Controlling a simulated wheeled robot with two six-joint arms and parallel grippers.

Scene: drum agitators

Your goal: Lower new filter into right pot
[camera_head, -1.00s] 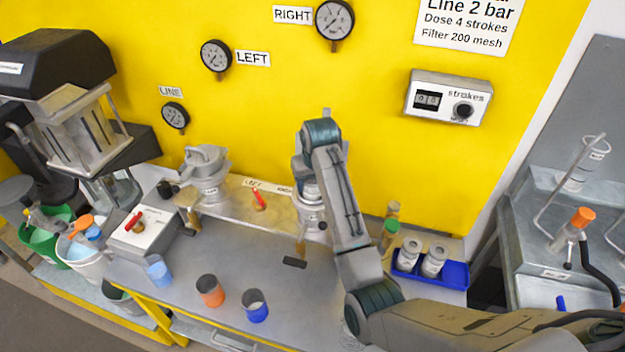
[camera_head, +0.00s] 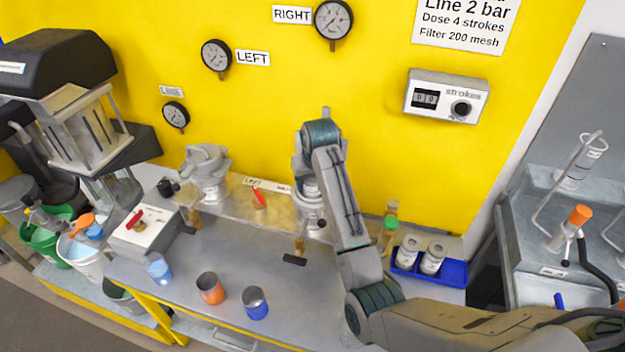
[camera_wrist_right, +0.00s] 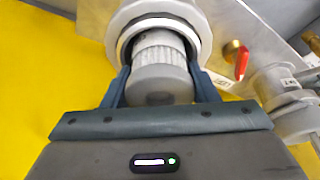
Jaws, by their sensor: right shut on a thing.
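The new filter, a pale ribbed cylinder with a smooth grey end cap (camera_wrist_right: 158,85), sits between the two fingers of my right gripper (camera_wrist_right: 157,76), which is shut on it. In the right wrist view its ribbed end is within the round white mouth of the right pot (camera_wrist_right: 197,22). How deep it sits cannot be told. My left gripper is in neither view.
The left pot (camera_head: 207,178) stands left along the metal ledge, with a red lever (camera_head: 258,196) between the pots. A blue tray (camera_head: 450,274) with white jars is to the right. Several cups, including an orange one (camera_head: 210,289), stand at the bench front.

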